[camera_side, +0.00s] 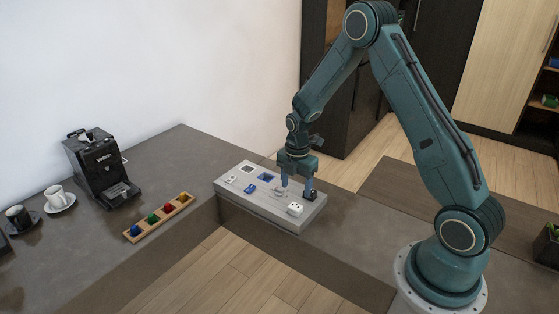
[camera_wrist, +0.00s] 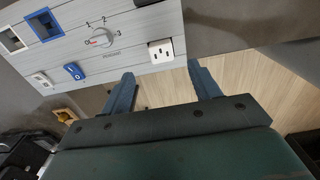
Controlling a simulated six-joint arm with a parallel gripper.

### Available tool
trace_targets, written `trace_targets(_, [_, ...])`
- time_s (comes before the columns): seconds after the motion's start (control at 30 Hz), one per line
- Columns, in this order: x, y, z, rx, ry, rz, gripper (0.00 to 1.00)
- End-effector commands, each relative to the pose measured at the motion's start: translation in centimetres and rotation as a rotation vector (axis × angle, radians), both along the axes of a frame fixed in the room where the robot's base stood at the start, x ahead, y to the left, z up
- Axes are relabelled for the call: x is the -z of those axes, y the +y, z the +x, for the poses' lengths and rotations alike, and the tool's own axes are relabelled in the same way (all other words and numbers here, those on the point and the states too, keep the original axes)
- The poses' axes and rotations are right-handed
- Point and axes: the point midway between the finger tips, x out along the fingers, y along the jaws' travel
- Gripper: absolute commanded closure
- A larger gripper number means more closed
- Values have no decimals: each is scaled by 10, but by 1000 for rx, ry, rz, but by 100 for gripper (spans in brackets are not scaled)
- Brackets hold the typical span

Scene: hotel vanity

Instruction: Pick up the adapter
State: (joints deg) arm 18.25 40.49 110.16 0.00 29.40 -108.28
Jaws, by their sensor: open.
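The adapter appears to be the small white block with dark socket holes (camera_side: 295,209), on the right front part of the grey panel box (camera_side: 262,207). In the wrist view, the white block (camera_wrist: 160,51) sits near the panel's edge, just beyond my fingertips and between them in the picture. My gripper (camera_side: 297,187) points down over the right part of the panel. Its two blue fingers stand apart in the wrist view (camera_wrist: 160,71), with nothing between them. I cannot tell the exact height of the fingertips above the block.
The panel also has a dial (camera_wrist: 103,37), a blue switch (camera_wrist: 74,71), a white switch (camera_wrist: 40,80) and a blue-framed square (camera_wrist: 43,24). A black piece (camera_side: 312,196) stands by my finger. A wooden tray (camera_side: 158,218) with coloured pieces and a coffee machine (camera_side: 100,168) are at left.

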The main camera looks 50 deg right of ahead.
Motion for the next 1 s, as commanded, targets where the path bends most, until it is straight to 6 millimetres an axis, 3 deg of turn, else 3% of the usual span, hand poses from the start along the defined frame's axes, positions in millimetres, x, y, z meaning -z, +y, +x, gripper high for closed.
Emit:
trace_targets(0.2, [21,0,0,0,0,0,38])
trace_targets(0.63, [32,1,-1,0,1,0,38])
trace_targets(1.0, [69,3,-2,0,1,0,38])
